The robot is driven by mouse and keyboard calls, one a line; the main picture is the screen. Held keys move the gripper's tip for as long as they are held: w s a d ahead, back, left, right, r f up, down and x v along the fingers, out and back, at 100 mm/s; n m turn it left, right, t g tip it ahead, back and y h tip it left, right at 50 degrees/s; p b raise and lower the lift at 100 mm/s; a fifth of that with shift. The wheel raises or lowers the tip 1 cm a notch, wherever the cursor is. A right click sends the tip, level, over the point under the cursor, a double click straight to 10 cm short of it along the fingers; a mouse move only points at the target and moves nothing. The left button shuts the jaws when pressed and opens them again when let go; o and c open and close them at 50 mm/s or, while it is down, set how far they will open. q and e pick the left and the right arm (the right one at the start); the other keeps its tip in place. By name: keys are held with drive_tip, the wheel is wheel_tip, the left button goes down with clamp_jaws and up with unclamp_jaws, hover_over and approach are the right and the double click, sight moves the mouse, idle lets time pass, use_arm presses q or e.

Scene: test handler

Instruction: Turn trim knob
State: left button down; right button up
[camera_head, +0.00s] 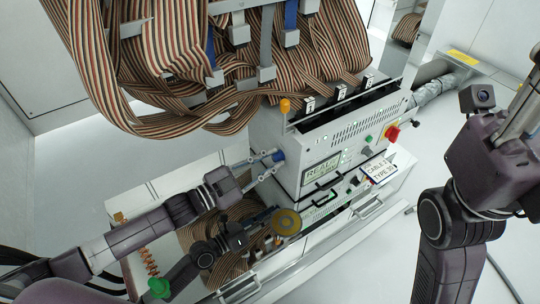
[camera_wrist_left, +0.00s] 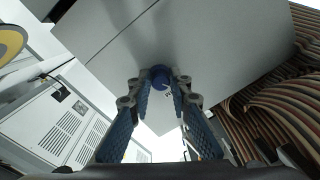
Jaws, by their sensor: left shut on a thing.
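The trim knob is a small blue knob (camera_head: 279,156) on the left side wall of the light grey test unit (camera_head: 262,130). In the left wrist view the blue knob (camera_wrist_left: 160,74) sits between the fingertips, against a plain grey panel. My left gripper (camera_head: 272,160) reaches it from the left and is shut on it; the left wrist view shows the gripper's fingers (camera_wrist_left: 160,82) on both sides of the knob. The fingers hide part of its rim. My right arm stands at the right; its gripper is not in view.
Striped ribbon cables (camera_head: 165,60) hang above the unit. A red knob (camera_head: 392,133), a green button (camera_head: 368,139) and a small display (camera_head: 321,173) are on its front. A yellow-ringed disc (camera_head: 286,222) is below my left gripper.

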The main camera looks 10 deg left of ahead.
use_arm(q)
drive_tip(key=shift+m+p, duration=0.7)
drive_tip(key=shift+m, duration=0.8)
drive_tip(key=c, duration=1.8)
unclamp_jaws()
drive_tip(key=shift+o, duration=0.2)
drive_tip(key=shift+s+a, duration=0.1)
drive_tip(key=v, duration=1.1)
drive_tip(key=shift+s+a, duration=0.25)
drive_tip(key=shift+a, duration=0.05)
drive_tip(key=shift+f, duration=0.1)
